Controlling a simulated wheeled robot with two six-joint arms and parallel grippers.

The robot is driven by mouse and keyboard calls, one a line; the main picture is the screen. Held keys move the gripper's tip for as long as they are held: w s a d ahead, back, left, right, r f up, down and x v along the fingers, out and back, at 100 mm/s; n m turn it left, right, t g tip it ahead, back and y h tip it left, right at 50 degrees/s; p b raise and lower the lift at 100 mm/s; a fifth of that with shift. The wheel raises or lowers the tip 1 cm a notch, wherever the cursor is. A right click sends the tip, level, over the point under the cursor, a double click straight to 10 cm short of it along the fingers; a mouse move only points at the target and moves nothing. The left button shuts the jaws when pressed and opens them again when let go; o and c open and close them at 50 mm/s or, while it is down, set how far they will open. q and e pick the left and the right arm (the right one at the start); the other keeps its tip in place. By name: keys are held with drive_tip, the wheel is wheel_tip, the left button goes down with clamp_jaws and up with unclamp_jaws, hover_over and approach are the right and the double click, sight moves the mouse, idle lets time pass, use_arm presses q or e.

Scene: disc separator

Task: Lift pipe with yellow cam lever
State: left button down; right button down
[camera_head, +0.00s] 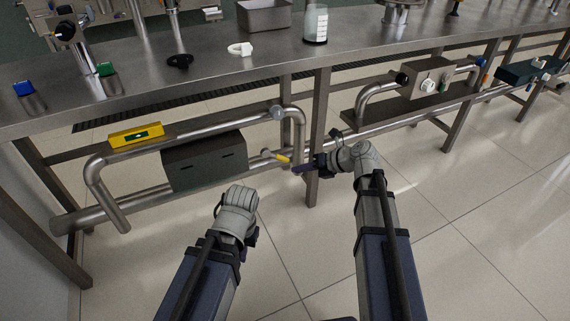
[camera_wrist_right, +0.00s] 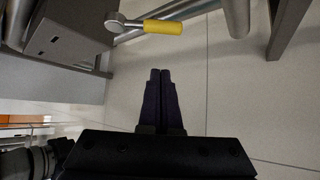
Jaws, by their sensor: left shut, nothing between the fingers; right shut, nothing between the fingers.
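The yellow cam lever (camera_head: 283,158) sits on the steel pipe (camera_head: 299,130) below the bench, just right of the grey box. In the right wrist view the yellow lever (camera_wrist_right: 163,27) points right from its round metal pivot, above my fingertips. My right gripper (camera_head: 297,168) is shut and empty, just below and right of the lever; in its wrist view the fingers (camera_wrist_right: 160,72) are together and apart from the lever. My left arm's wrist shows in front of the grey box, but its fingers are hidden in the head view.
A grey box (camera_head: 205,162) and a yellow level (camera_head: 136,135) are beside the pipework. A table leg (camera_head: 319,135) stands close to my right gripper. The steel bench top (camera_head: 215,65) overhangs the pipes. The tiled floor in front is clear.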

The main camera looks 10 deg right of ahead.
sight(275, 156)
drive_tip(key=b+x, duration=0.6)
drive_tip(key=x, duration=0.4)
drive_tip(key=shift+w+d+r+p, duration=0.35)
drive_tip(key=shift+d+r+p, duration=0.15)
drive_tip(key=shift+r+p, duration=0.35)
drive_tip(key=shift+w+d+r+p, duration=0.35)
drive_tip(key=shift+d+r+p, duration=0.2)
drive_tip(key=shift+r+p, duration=0.2)
